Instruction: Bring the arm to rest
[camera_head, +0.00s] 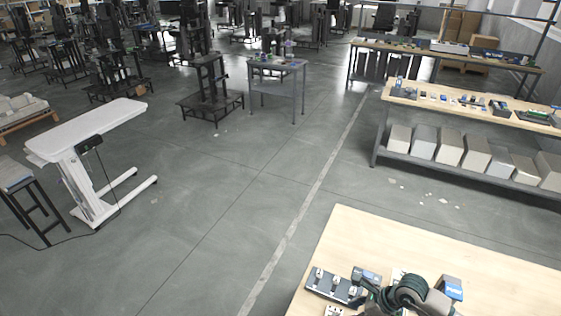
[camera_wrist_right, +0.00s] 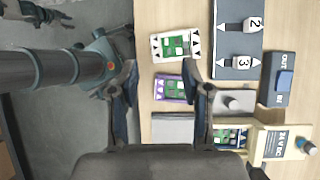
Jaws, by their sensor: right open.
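My right arm and gripper show in the head view (camera_head: 405,295) at the bottom, over the front edge of the light wooden table (camera_head: 400,235). In the right wrist view, the right gripper (camera_wrist_right: 162,98) has its two dark fingers spread apart. A white-framed green circuit board (camera_wrist_right: 176,46) lies just beyond the fingertips, and a purple-edged board (camera_wrist_right: 174,88) shows between the fingers. I see nothing held between them.
A white lift table (camera_head: 90,130) stands at the left, a workbench (camera_head: 470,100) at the back right.

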